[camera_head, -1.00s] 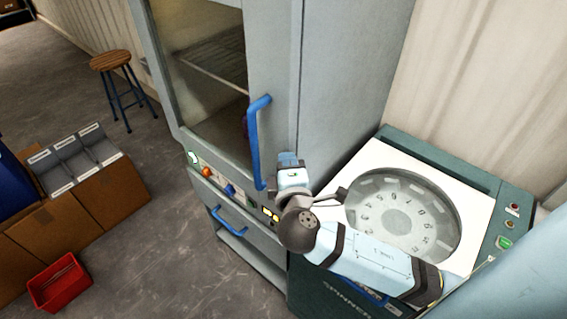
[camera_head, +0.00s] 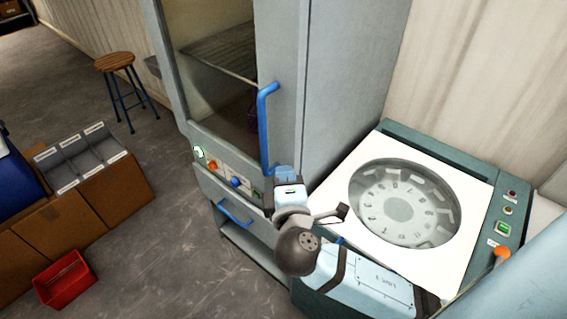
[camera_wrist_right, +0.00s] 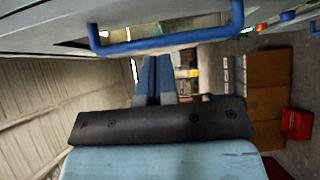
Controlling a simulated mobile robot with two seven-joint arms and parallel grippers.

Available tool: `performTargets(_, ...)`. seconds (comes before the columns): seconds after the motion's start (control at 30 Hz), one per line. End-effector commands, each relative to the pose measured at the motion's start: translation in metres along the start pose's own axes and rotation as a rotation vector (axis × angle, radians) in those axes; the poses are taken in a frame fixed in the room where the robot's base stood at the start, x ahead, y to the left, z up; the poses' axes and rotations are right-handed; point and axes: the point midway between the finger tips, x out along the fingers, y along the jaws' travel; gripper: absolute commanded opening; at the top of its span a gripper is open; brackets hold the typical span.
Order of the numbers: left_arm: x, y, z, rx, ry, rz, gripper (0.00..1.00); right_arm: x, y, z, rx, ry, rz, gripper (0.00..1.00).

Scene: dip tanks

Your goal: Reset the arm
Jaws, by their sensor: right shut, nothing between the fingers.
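My right arm comes in from the lower right in the head view. Its gripper (camera_head: 285,174) is in front of the tall grey cabinet (camera_head: 345,90), close to the lower end of the blue door handle (camera_head: 267,130). I cannot tell from the head view whether they touch. In the right wrist view the two blue fingers (camera_wrist_right: 155,72) lie together, shut, with nothing between them. A blue handle (camera_wrist_right: 170,45) crosses above the fingers in that view, apart from them in the picture. My left gripper is in neither view.
The spinner (camera_head: 455,155) with its round numbered window stands right of the cabinet, partly behind my arm. An orange-knobbed lever (camera_head: 501,251) shows at its right. A stool (camera_head: 115,62), cardboard boxes (camera_head: 125,195) and a red bin (camera_head: 68,282) stand left. Floor between is clear.

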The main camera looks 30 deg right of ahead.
Motion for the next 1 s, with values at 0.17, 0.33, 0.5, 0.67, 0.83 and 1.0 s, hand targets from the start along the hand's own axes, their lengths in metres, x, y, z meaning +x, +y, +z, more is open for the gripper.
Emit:
performTargets(0.17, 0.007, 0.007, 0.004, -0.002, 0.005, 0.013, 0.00, -0.030, -0.003, -0.002, 0.001, 0.001, -0.003, 0.00)
performTargets(0.33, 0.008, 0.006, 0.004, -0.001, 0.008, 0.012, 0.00, -0.042, -0.001, -0.002, -0.001, 0.000, -0.001, 0.00)
performTargets(0.5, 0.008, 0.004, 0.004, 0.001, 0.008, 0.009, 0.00, -0.044, 0.000, -0.002, -0.001, 0.000, -0.001, 0.00)
performTargets(0.67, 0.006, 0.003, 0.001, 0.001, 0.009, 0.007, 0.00, -0.042, -0.025, -0.008, 0.044, 0.051, -0.086, 0.00)
performTargets(0.83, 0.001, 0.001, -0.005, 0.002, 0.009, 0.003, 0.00, -0.052, -0.115, -0.018, 0.288, 0.185, -0.399, 0.00)
performTargets(1.0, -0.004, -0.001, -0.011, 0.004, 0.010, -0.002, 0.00, -0.088, -0.203, -0.011, 0.719, 0.208, -0.724, 0.00)
